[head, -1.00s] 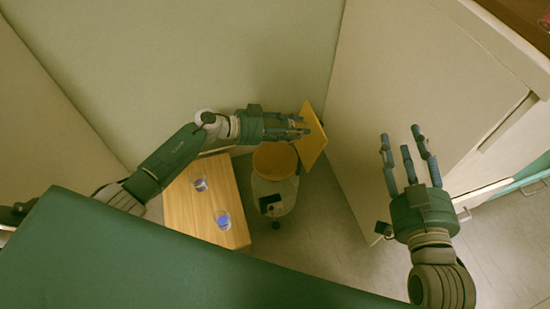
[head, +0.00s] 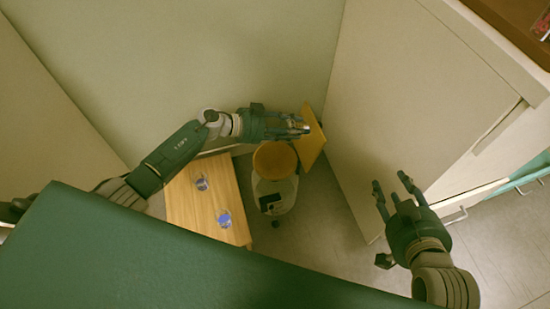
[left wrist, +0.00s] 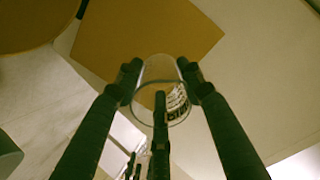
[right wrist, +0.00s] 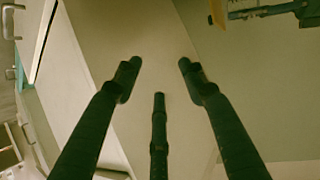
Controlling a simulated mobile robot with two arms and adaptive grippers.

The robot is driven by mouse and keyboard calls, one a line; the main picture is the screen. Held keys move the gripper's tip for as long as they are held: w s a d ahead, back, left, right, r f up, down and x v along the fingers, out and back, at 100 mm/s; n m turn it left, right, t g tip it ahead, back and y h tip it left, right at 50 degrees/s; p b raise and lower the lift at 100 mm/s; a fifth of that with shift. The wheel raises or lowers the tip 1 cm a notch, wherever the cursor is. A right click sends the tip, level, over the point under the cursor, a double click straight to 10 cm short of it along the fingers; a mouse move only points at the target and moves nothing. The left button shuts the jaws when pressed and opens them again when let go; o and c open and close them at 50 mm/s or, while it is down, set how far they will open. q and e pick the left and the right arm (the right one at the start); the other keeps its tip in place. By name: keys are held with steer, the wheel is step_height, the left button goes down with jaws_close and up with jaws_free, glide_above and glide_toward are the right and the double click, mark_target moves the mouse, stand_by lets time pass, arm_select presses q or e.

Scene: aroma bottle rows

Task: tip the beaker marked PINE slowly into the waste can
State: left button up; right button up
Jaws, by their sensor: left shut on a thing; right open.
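My left gripper (head: 303,124) is shut on a clear glass beaker (left wrist: 158,72), seen in the left wrist view. Dark lettering shows on its side, seen at an angle and too small to read surely as PINE. The beaker looks empty or clear; its contents cannot be told. In the head view the fingers mostly hide it. The waste can (head: 275,190) has a pale body and an orange-yellow round top (head: 275,158), just below the left gripper. Its yellow square panel (head: 313,143) stands raised behind the fingertips.
A pale cabinet (head: 420,100) stands at right. A green surface (head: 150,255) fills the front. Open floor lies between can and cabinet.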

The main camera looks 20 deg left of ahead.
arm_select(q)
steer(key=shift+r, duration=0.15)
steer(key=shift+r+p, duration=0.25)
steer(key=shift+p, duration=0.95)
steer(key=shift+d+r+y+p, duration=0.1)
steer(key=shift+r+y+p, duration=0.2)
steer(key=shift+p, duration=0.55)
arm_select(e)
steer(key=s+d+f+g+h, duration=0.1)
steer(key=s+d+f+g, duration=0.25)
steer(key=s, duration=0.45)
steer(key=s+d+f+g+h, duration=0.1)
steer(key=s+d+f+g, duration=0.1)
steer(key=s+f+g, duration=0.45)
arm_select(q)
steer(key=r+p, duration=0.1)
steer(key=p, duration=0.2)
steer(key=shift+w+d+g+y+p, duration=0.1)
steer(key=shift+w+g+y+p, duration=0.05)
steer(key=shift+g+y+p, duration=0.25)
steer(key=shift+r+p, duration=0.1)
steer(key=shift+p, duration=0.45)
arm_select(e)
step_height(320, 180, down, 12)
steer(key=t, duration=0.1)
steer(key=shift+s+a+f, duration=0.25)
steer(key=shift+s+a, duration=0.1)
steer(key=shift+a, duration=0.05)
